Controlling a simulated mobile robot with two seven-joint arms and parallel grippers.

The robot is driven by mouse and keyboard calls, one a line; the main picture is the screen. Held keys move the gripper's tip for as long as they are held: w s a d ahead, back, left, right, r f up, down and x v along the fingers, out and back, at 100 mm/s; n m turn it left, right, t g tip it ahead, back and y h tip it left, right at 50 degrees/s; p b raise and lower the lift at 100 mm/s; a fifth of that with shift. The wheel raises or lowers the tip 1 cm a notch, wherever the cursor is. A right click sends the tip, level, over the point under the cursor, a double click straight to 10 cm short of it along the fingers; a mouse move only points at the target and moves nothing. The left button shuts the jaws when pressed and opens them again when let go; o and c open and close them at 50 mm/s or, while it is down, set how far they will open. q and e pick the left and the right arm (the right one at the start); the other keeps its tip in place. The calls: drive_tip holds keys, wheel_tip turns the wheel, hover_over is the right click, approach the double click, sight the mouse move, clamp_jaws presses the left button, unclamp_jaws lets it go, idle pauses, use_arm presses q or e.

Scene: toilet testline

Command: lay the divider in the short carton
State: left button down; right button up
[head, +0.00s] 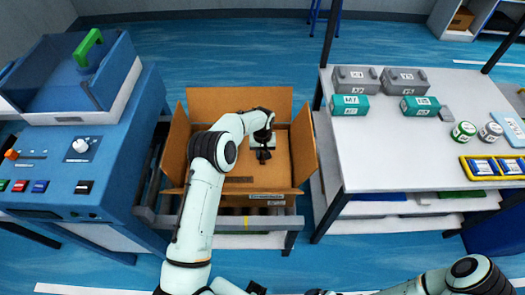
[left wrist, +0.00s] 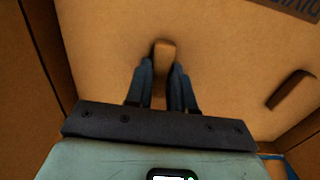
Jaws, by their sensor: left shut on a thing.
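An open brown carton (head: 301,158) stands on a low conveyor frame with its flaps spread outward. My left gripper (head: 263,153) reaches down inside it, pointing away from my arm. In the left wrist view my left gripper (left wrist: 162,85) is shut on a brown upright tab of the divider (left wrist: 215,65), a flat cardboard sheet that fills much of that view. A second tab (left wrist: 291,89) stands at its right. I cannot tell whether the sheet touches the carton floor. My right arm shows only at the bottom right; its gripper is not clearly seen.
A white table (head: 410,160) on the right holds grey and teal boxes (head: 350,107), cans (head: 463,131) and a yellow tray (head: 484,177). A blue machine (head: 100,150) with buttons stands on the left. Open floor lies behind the carton.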

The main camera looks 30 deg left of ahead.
use_arm(q)
drive_tip(key=shift+f, duration=0.4)
idle(0.7)
drive_tip(key=c, duration=0.9)
unclamp_jaws()
wheel_tip(320, 180, up, 13)
drive_tip(key=shift+r, duration=0.2)
drive_tip(key=shift+d, duration=0.1)
